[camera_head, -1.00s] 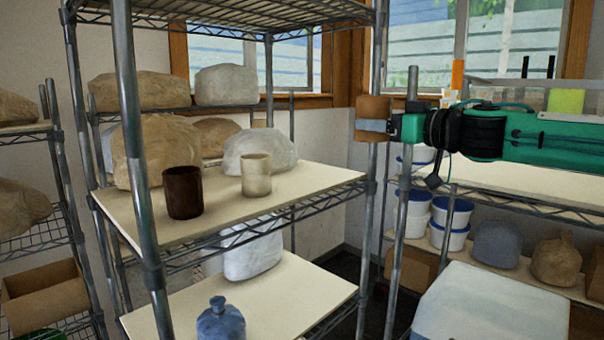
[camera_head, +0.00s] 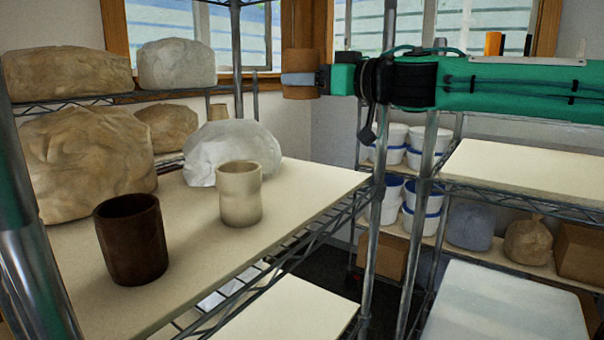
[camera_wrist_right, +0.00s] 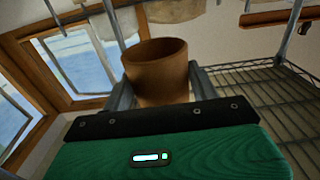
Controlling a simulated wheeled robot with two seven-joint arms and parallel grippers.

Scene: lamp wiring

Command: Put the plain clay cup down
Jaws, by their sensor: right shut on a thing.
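My right gripper (camera_head: 318,78) comes in from the right in the head view and is shut on the plain clay cup (camera_head: 301,62). It holds this orange-brown cup in the air, above the level of the shelf board (camera_head: 310,185) and near its far right side. In the right wrist view the cup (camera_wrist_right: 157,66) sits between the two fingers, its round rim showing. A dark brown cup (camera_head: 132,240) and a cream cup (camera_head: 240,194) stand upright on the board. My left gripper is not in view.
Wrapped clay blocks, one tan (camera_head: 85,160) and one white (camera_head: 230,150), stand behind the cups. A metal post (camera_head: 372,230) rises at the board's right corner. The board's front right part is bare. White buckets (camera_head: 393,150) stand on the right rack.

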